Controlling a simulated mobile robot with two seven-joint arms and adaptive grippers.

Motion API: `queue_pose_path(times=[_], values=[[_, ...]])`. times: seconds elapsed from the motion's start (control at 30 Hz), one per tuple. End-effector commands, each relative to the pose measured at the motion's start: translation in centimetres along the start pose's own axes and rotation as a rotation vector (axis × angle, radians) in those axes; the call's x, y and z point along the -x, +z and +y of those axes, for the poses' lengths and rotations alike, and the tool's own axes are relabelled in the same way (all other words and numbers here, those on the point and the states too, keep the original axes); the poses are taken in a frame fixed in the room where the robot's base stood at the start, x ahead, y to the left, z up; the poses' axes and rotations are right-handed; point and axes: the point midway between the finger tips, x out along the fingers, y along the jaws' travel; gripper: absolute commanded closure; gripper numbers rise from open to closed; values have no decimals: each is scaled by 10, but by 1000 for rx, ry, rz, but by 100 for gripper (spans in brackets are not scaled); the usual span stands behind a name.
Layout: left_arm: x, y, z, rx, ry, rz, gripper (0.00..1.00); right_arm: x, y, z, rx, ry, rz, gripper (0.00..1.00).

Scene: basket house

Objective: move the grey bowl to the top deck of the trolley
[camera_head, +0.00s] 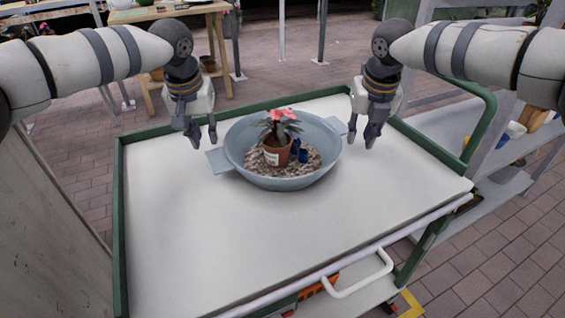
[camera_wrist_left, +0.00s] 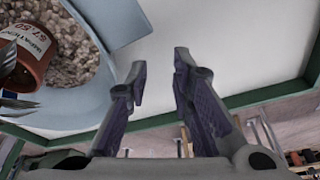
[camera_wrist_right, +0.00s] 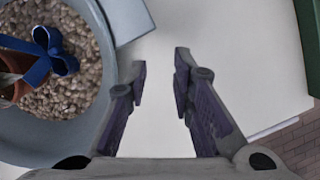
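The grey bowl (camera_head: 260,180) stands upright on the white top deck (camera_head: 200,250) of the green-framed trolley. It has a flat handle tab on its left and right sides and holds gravel and a small potted plant (camera_head: 278,150) with pink-red leaves. My left gripper (camera_head: 204,142) is open and empty, just left of the bowl, above the left tab. My right gripper (camera_head: 361,143) is open and empty, just right of the bowl, near the right tab. In the left wrist view the bowl (camera_wrist_left: 88,105) lies left of the open fingers; in the right wrist view the bowl (camera_wrist_right: 105,60) does too.
The trolley's green rim (camera_head: 120,220) borders the deck, and a white handle (camera_head: 360,278) sticks out at the front. Grey shelves (camera_head: 500,170) stand at the right, a wooden table (camera_head: 215,35) behind. The deck's front is clear.

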Motion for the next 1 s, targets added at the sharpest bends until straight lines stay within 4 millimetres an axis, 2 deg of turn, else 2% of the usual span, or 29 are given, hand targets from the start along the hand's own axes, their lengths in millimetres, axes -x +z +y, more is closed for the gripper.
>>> queue_pose_path(times=[0.23,0.3,0.37,0.6,0.7,0.87,0.97,1.0], values=[[0,0,-1,1,-1,0,78,0,0,0,-1,-1,0,78],[6,-1,-1,1,-1,1,78,0,0,-1,-1,-1,0,78],[16,-1,-1,1,0,2,78,0,0,-1,-1,-1,0,78],[81,-1,0,1,-1,4,78,0,0,-1,-1,-1,0,78],[102,0,0,0,0,2,78,0,0,-1,-1,-1,0,78],[118,0,0,1,-1,0,78,1,0,-1,-1,-1,0,78],[120,0,0,1,-1,-1,78,14,1,0,0,0,-1,78],[120,0,0,1,-1,-1,78,23,1,0,0,1,-4,78]])
